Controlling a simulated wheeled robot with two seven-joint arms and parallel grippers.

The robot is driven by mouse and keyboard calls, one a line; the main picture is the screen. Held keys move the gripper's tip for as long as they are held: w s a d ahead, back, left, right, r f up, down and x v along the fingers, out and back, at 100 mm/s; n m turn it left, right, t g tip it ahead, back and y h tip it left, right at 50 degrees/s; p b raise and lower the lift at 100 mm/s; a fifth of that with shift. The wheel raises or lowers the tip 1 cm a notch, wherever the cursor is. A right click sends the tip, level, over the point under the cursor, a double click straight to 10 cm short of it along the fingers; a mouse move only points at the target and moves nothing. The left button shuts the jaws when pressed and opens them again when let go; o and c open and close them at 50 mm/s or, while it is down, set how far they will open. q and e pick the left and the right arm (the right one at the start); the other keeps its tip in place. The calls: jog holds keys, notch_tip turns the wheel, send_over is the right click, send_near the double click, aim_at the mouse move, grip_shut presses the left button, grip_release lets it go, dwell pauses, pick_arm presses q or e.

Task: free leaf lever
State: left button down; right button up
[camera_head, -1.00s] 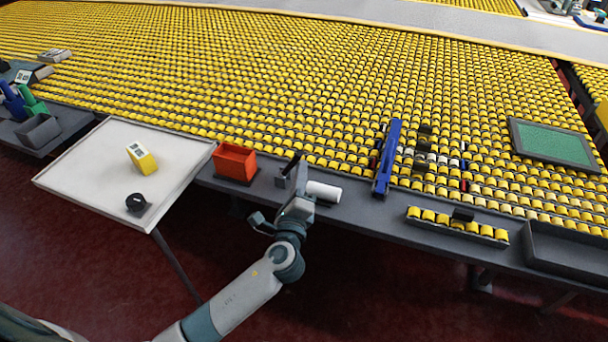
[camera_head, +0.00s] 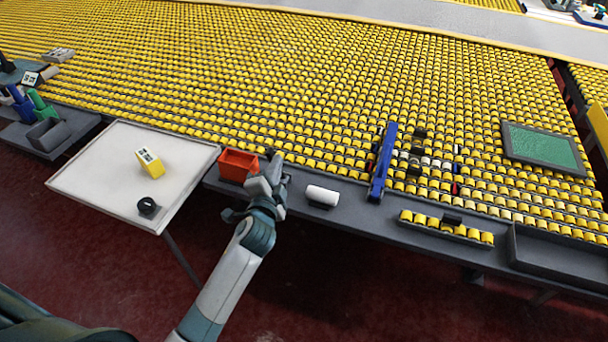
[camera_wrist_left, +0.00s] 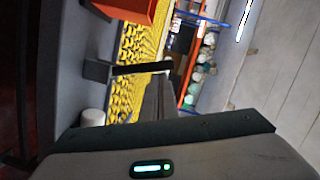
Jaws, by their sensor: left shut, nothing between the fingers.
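A small black lever shows in the left wrist view (camera_wrist_left: 140,68). It sticks out from a grey block (camera_wrist_left: 97,71). In the head view my arm hides most of it, and a dark tip (camera_head: 269,151) shows just beyond my gripper. My left gripper (camera_head: 272,165) is shut and empty, beside the orange bin at the bench edge. In the left wrist view its fingers (camera_wrist_left: 156,97) are together, their tips close to the lever's end. I cannot tell whether they touch it. My right gripper is not in view.
The orange bin (camera_head: 236,163) stands left of the gripper, the white roll (camera_head: 322,195) right of it. A blue bar (camera_head: 383,162) lies further right, near a yellow-roll tray (camera_head: 445,228).

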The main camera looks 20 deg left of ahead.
pick_arm(q)
jog(key=shift+a+f+n+h+p, duration=0.2)
jog(key=shift+a+n+h+p, duration=0.1)
jog(key=shift+a+n+p, duration=0.9)
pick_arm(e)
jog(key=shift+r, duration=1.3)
pick_arm(q)
jog(key=shift+g, duration=0.3)
jog(key=shift+d, duration=0.1)
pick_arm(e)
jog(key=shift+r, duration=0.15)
